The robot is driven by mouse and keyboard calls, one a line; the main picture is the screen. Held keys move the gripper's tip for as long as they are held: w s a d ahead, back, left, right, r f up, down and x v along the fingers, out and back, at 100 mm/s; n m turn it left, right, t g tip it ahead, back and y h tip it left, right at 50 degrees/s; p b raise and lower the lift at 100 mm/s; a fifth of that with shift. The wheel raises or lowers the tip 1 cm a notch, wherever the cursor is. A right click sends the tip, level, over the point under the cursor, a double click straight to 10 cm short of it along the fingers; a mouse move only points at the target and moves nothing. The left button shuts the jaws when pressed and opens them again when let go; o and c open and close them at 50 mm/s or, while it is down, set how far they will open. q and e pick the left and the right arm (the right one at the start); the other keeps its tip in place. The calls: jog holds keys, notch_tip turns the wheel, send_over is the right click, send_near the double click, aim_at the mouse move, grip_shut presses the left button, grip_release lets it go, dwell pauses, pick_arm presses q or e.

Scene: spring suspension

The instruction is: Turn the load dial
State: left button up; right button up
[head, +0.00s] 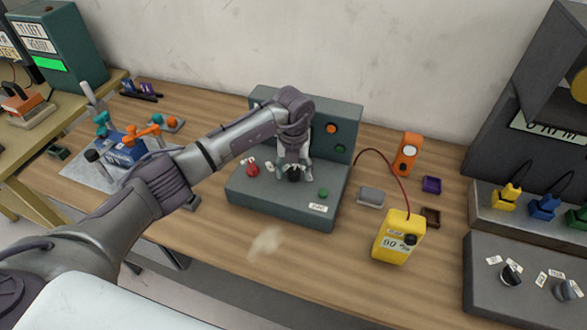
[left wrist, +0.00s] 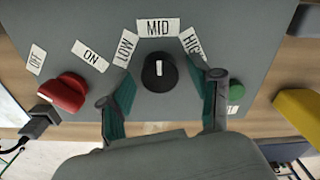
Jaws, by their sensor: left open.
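The load dial is a black round knob (left wrist: 159,72) on the grey console (head: 262,201); in the head view the knob (head: 294,175) shows just below my left gripper. Cards reading LOW, MID (left wrist: 158,28) and HIGH fan out around it. The white mark on the knob points toward MID. My left gripper (head: 293,164) is over the console, its jaws open. In the left wrist view the fingers (left wrist: 166,88) stand on either side of the knob, with gaps visible. Whether they reach down to its height is hard to tell. My right gripper is not in view.
A red knob (left wrist: 63,92) with OFF and ON cards is left of the dial; a green button (left wrist: 236,92) is to its right. A yellow meter (head: 398,238) with a red cable stands right of the console. The wood bench (head: 310,262) in front is mostly clear.

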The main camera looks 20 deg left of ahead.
pick_arm(q)
jog(key=c, duration=1.1)
jog(key=shift+c, duration=0.2)
